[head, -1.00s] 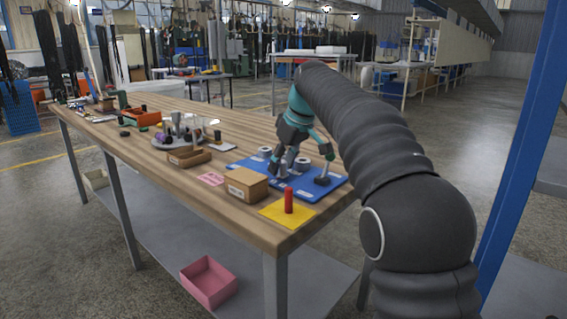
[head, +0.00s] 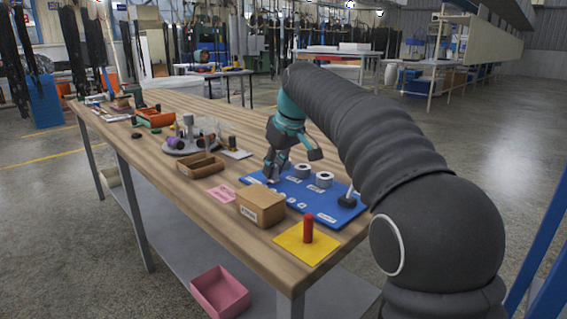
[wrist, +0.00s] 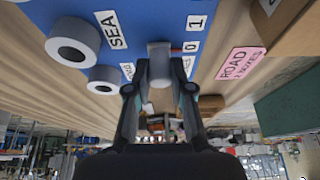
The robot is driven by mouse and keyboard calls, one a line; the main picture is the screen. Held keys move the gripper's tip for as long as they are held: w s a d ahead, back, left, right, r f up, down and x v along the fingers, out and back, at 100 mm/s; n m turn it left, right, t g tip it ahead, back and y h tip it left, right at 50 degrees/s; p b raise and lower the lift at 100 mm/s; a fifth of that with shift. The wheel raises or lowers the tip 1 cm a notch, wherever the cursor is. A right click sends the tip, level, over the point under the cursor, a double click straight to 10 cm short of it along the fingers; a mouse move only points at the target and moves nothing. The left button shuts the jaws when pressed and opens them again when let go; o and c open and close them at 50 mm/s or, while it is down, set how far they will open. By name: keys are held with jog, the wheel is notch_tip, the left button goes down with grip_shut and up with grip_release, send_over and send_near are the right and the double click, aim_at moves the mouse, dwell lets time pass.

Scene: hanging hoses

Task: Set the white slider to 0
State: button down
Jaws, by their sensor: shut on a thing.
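In the head view the blue board (head: 325,211) lies on the bench, with my gripper (head: 275,172) low at its far left edge. In the wrist view a pale grey-white block, which looks like the slider's knob (wrist: 159,64), sits between my fingertips (wrist: 159,78), and my gripper is shut on it. The labels 1 (wrist: 196,22) and 0 (wrist: 190,46) stand to its right, 0 nearer my fingers. A little red shows beside the knob. The knob's exact position along its track is hidden by the fingers.
Two white rings (head: 302,171) (head: 324,180) and a black-based lever (head: 347,200) stand on the board. A cardboard box (head: 261,207) and a red peg on a yellow sheet (head: 307,232) stand nearby. A pink label (wrist: 241,62) lies beside the board.

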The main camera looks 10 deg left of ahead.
jog(key=shift+w, duration=0.1)
jog(key=c, duration=1)
grip_release()
jog(key=shift+a, duration=0.2)
jog(key=v, duration=1.2)
